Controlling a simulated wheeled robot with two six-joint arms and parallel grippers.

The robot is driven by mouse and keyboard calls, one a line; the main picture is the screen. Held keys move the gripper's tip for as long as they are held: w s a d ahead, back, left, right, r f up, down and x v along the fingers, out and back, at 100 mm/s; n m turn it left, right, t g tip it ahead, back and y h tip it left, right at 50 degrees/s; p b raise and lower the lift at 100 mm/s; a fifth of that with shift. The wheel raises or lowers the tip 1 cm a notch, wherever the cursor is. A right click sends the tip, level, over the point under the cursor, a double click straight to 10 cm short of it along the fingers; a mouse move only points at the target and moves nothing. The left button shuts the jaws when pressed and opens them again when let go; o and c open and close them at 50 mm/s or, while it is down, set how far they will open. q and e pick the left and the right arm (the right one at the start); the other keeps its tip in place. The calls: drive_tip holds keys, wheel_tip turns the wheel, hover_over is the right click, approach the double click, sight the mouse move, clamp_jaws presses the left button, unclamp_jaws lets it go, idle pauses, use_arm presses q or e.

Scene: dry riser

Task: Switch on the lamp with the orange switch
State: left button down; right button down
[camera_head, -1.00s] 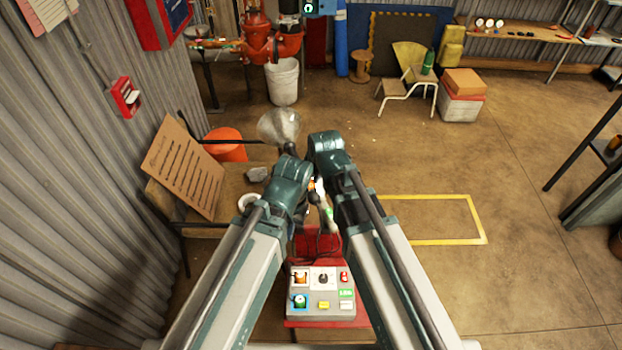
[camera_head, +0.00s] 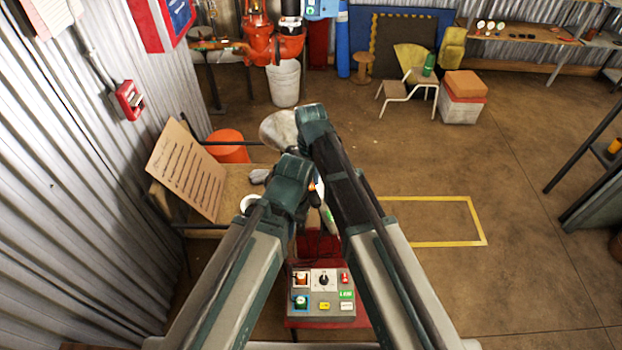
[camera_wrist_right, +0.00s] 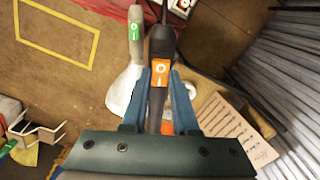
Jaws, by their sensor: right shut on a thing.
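In the right wrist view, a dark handle with an orange switch (camera_wrist_right: 162,74) stands between the blue fingers of my right gripper (camera_wrist_right: 162,84), which is shut on it. A grey handle with a green switch (camera_wrist_right: 135,34) is just left of it. A pale lampshade (camera_wrist_right: 122,92) shows left of the fingers. In the head view, a pale shade (camera_head: 278,130) shows behind my arms, and the green-switch handle (camera_head: 328,216) shows partly between them. My arms hide most of both handles there. My left gripper is hidden.
A control box (camera_head: 320,308) with coloured buttons sits on a red stand in front. A wooden table with a notice board (camera_head: 187,168) stands left, near the corrugated wall.

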drive_tip(key=c, duration=0.7)
unclamp_jaws()
drive_tip(key=shift+r, duration=0.1)
wheel_tip(320, 180, up, 14)
drive_tip(key=p, duration=1.3)
drive_tip(key=shift+f+p, duration=0.2)
drive_tip(key=shift+p, duration=0.2)
drive_tip(key=shift+h, duration=0.6)
drive_tip(key=s+d+f+b, duration=0.1)
drive_tip(key=s+d, duration=0.1)
drive_tip(key=s, duration=0.3)
drive_tip(key=s+d+f+b, duration=0.1)
drive_tip(key=s+d+b, duration=0.1)
drive_tip(key=s, duration=0.4)
drive_tip(key=s+d+f+b, duration=0.1)
drive_tip(key=s+d+f, duration=0.1)
drive_tip(key=s, duration=0.4)
drive_tip(key=shift+s+d+f, duration=0.1)
drive_tip(key=shift+s+d, duration=0.05)
drive_tip(key=shift+d, duration=0.15)
